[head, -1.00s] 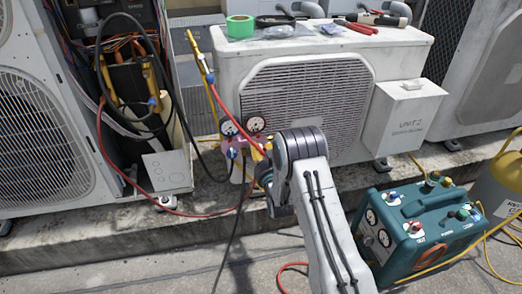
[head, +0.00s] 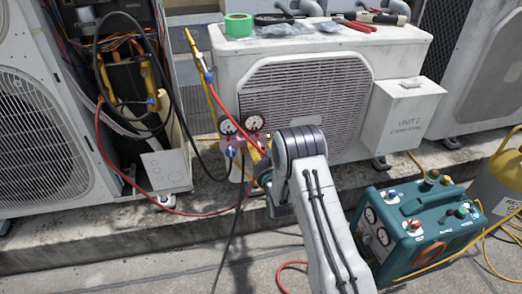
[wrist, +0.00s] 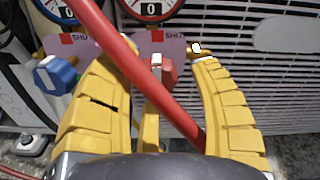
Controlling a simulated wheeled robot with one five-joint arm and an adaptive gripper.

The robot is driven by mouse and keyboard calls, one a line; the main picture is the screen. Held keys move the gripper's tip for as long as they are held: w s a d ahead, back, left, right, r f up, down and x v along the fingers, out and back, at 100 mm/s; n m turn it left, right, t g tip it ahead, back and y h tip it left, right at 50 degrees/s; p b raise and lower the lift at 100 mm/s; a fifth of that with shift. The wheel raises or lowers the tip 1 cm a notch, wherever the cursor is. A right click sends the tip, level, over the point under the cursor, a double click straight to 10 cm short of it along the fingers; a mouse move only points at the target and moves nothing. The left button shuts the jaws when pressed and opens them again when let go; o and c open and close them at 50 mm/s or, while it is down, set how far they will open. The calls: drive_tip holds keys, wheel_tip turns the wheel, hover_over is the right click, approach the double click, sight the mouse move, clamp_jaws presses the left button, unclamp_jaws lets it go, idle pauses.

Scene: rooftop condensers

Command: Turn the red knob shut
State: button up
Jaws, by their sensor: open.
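The red knob (wrist: 169,72) is on the pink manifold in the wrist view, between the fingers of my gripper (wrist: 160,54). The yellow fingers are open, one on either side of the knob; I cannot tell whether either touches it. A red hose (wrist: 133,63) slants across the view in front of the left finger and covers part of the knob's left side. The blue knob (wrist: 54,74) is left of the left finger. In the head view, the gauge manifold (head: 240,138) hangs before the condenser, and my arm hides most of my gripper and the red knob.
The condenser (head: 310,95) stands close behind the manifold, with tools and green tape (head: 238,25) on top. An opened unit with loose wires and hoses is at left. A teal recovery machine (head: 420,230) and a grey-yellow cylinder (head: 497,180) stand at right.

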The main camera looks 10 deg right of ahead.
drive_tip(key=s, duration=1.2)
idle(0.6)
